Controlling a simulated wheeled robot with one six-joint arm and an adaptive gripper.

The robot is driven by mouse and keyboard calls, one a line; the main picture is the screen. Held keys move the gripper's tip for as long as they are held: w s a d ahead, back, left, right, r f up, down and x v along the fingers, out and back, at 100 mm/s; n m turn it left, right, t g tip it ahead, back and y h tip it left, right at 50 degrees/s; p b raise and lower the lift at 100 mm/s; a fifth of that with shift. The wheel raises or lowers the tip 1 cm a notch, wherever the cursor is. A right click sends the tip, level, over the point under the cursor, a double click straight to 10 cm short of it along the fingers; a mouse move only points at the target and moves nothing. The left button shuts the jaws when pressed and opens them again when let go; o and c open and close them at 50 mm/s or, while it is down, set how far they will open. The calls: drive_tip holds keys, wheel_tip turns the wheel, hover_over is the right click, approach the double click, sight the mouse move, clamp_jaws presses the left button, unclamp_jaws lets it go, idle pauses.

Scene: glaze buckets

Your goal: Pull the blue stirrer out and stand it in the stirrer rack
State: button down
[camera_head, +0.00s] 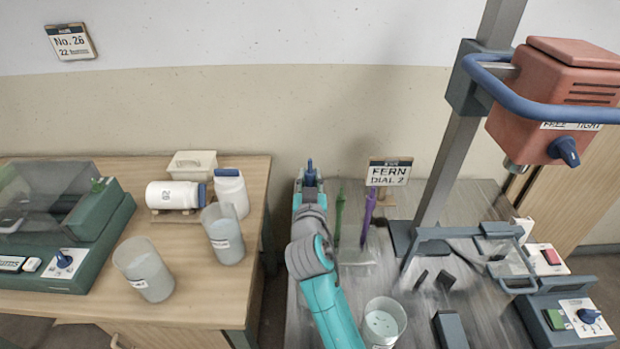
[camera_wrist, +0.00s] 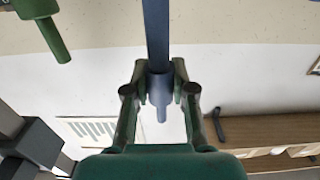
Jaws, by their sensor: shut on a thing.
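My gripper (camera_head: 310,188) is shut on the blue stirrer (camera_head: 310,169), whose top shows above the jaws at the back of the grey table. In the wrist view, the blue stirrer (camera_wrist: 157,38) stands between both fingers, and its shaft runs out of the top edge. Its lower end is hidden behind my arm in the head view. A green stirrer (camera_head: 339,217) and a purple stirrer (camera_head: 368,214) stand to the right of my gripper, in what looks like a clear rack (camera_head: 353,256). The green stirrer also shows in the wrist view (camera_wrist: 50,35).
A clear bucket (camera_head: 384,322) stands at the table's front. A sign (camera_head: 389,173) is behind the purple stirrer. A grey post with a red mixer head (camera_head: 560,85) rises at the right. The wooden table (camera_head: 205,285) at left holds two buckets and white bottles.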

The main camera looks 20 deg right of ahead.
drive_tip(key=shift+f, duration=2.1)
